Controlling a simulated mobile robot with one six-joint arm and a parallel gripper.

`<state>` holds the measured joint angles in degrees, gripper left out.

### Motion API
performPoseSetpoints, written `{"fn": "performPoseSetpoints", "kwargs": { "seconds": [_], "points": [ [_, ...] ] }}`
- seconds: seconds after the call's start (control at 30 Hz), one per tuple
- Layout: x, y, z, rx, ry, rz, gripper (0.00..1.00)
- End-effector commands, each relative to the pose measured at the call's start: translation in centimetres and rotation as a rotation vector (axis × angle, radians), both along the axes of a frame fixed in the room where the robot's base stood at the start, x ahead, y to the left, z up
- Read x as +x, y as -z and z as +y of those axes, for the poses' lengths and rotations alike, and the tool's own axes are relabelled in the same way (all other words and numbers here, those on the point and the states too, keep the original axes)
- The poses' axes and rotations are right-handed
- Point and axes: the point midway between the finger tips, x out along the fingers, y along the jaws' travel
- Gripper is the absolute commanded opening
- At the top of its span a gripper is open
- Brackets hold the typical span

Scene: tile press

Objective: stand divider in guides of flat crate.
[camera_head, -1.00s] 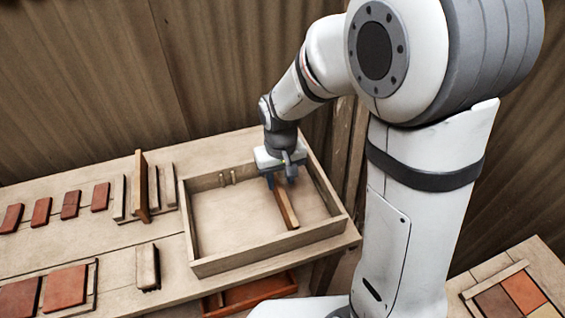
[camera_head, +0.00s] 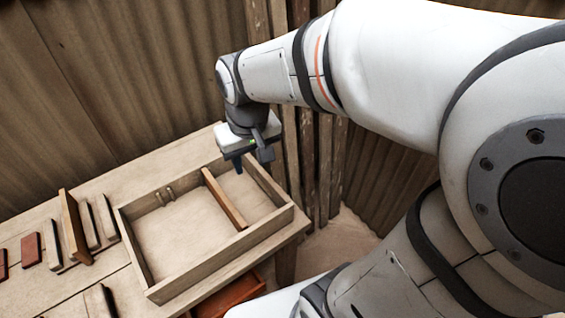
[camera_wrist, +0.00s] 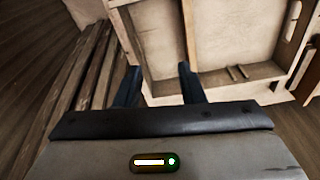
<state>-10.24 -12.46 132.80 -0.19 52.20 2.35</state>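The flat crate (camera_head: 205,262) is a shallow wooden tray on the bench, also in the wrist view (camera_wrist: 150,72). The divider (camera_head: 226,200), a narrow wooden strip, stands on edge across it, right of the middle, running from the back wall towards the front. It also shows in the wrist view (camera_wrist: 191,35). A pair of small guides (camera_head: 165,196) on the back wall is empty, left of the divider. I cannot tell whether other guides flank the divider's ends. My gripper (camera_head: 250,163) is open and empty above the crate's back right corner, apart from the divider.
A rack with upright boards (camera_head: 75,228) stands left of the crate, near red tiles (camera_head: 31,250). A reddish tray (camera_head: 228,294) is below the bench's front edge. Wooden posts (camera_head: 300,150) and corrugated walls stand close behind and right of my gripper.

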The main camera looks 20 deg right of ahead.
Motion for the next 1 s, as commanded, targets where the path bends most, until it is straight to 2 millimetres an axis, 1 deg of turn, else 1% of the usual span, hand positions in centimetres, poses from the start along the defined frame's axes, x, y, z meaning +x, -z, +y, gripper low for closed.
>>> {"fn": "performPoseSetpoints", "kwargs": {
  "seconds": [0.03, 0.2, 0.3, 0.4, 0.53, 1.0],
  "points": [
    [-1.2, -0.6, -1.1, 0.003, 0.027, -0.027, 0.36],
    [-4.5, -1.4, -3.7, 0.007, 0.094, -0.089, 0.36],
    [-5.8, -1.5, -4.5, 0.006, 0.121, -0.113, 0.36],
    [-6.6, -1.5, -5.6, 0.005, 0.136, -0.127, 0.36],
    [-7.0, -1.4, -5.8, 0.004, 0.144, -0.133, 0.36],
    [-7.0, -1.5, -5.7, 0.005, 0.142, -0.132, 0.36]
  ]
}}
